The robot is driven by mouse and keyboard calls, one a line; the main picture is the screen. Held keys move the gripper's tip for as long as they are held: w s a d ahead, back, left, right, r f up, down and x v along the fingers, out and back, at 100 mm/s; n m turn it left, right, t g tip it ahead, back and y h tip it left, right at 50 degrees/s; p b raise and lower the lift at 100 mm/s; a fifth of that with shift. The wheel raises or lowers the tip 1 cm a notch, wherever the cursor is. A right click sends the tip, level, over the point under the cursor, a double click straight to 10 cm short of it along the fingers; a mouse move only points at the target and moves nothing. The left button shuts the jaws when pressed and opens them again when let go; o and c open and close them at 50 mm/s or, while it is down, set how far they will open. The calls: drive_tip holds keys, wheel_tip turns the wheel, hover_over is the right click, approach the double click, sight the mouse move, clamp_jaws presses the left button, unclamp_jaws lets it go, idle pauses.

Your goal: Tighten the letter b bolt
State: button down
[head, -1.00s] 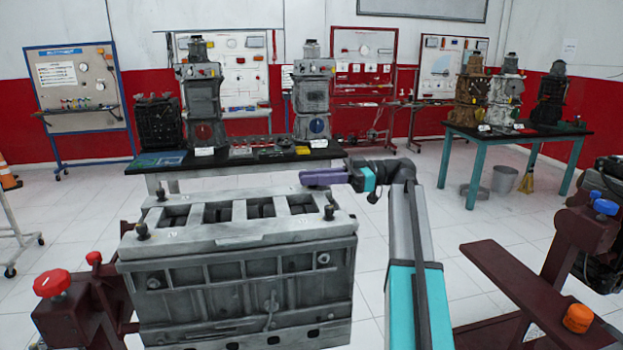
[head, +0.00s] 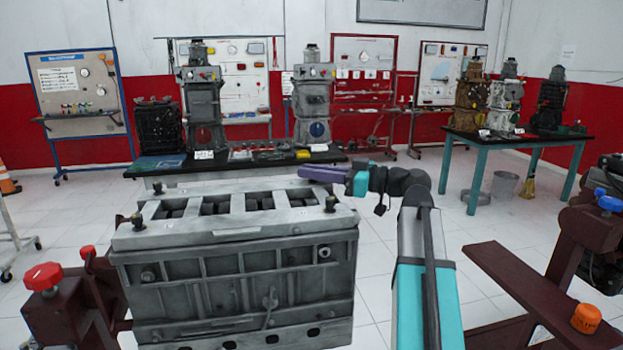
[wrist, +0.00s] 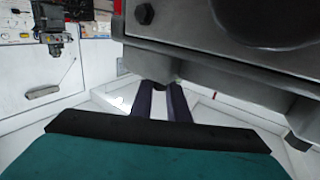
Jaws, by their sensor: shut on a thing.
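The grey engine block (head: 235,265) stands in front of me, and its side fills the upper right of the wrist view (wrist: 190,55). Dark bolts stand upright at its top corners: front left (head: 137,222), back left (head: 158,188) and front right (head: 330,204). No letter b is readable. My gripper (head: 303,171), with purple fingers, is above the block's back right edge. In the wrist view its fingers (wrist: 163,88) are shut on a small dark thing, largely hidden at the tips. A dark hex bolt head (wrist: 145,13) shows on the block.
A black-topped table (head: 240,168) with engine trainers stands behind the block. A teal-legged table (head: 510,138) is at back right. A dark red stand (head: 525,285) with an orange knob (head: 586,318) is at right. Open tiled floor lies between.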

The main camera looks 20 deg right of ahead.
sight(331, 189)
drive_tip(key=m+t+h+b, duration=0.1)
drive_tip(key=m+t+h, duration=0.2)
drive_tip(key=h, duration=0.1)
drive_tip(key=shift+s+a+f, duration=0.1)
drive_tip(key=shift+s, duration=0.05)
drive_tip(key=shift+m+t+h+b, duration=0.3)
drive_tip(key=shift+m+t+h, duration=0.3)
drive_tip(key=shift+m+h, duration=0.25)
drive_tip(key=shift+h, duration=0.35)
drive_tip(key=c, duration=1.7)
unclamp_jaws()
drive_tip(key=b+v, duration=0.2)
drive_tip(key=v, duration=0.3)
drive_tip(key=shift+s+d+f, duration=0.15)
drive_tip(key=shift+s+d, duration=0.15)
drive_tip(key=shift+s, duration=0.05)
drive_tip(key=shift+b+v, duration=2.65)
drive_tip(key=shift+v, duration=1.3)
